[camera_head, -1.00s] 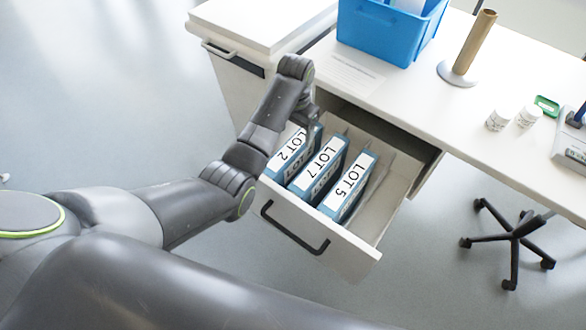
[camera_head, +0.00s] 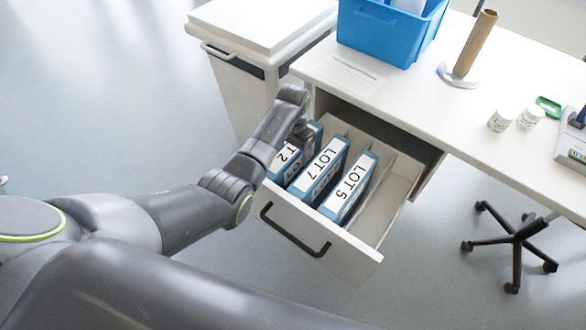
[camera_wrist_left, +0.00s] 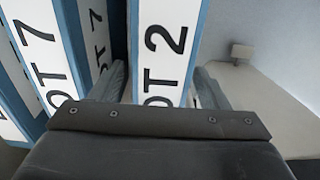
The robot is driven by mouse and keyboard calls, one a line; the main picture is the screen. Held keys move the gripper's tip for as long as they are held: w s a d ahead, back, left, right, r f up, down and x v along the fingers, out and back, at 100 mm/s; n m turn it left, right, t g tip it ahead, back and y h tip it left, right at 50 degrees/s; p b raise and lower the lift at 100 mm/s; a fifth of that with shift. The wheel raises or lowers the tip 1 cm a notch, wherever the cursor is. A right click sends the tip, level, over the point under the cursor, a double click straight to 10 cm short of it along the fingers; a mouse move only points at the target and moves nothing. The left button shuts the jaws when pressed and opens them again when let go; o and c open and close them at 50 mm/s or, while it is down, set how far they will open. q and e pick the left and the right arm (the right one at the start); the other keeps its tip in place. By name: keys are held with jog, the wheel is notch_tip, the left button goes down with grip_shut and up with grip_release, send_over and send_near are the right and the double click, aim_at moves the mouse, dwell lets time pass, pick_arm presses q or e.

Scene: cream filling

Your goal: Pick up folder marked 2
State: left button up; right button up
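The folder marked LOT 2 (camera_head: 287,160) is blue with a white label and stands in the open drawer, leftmost in the row. My left gripper (camera_head: 305,132) is down over its far end, and the arm hides part of the label. In the left wrist view, the LOT 2 folder (camera_wrist_left: 163,45) stands between the two fingers (camera_wrist_left: 160,85), one on each side. The fingers look spread around it, close to its sides; I cannot see firm contact. My right gripper is not in view.
The LOT 7 folder (camera_head: 318,168) and LOT 5 folder (camera_head: 349,188) stand to the right in the same drawer (camera_head: 398,195). The drawer handle (camera_head: 295,235) is on its front. A blue bin (camera_head: 385,35) stands on the desk (camera_head: 440,95) above. The drawer's right side has free room.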

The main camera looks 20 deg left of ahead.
pick_arm(q)
grip_shut()
jog(key=shift+r, duration=0.1)
dwell(0.3)
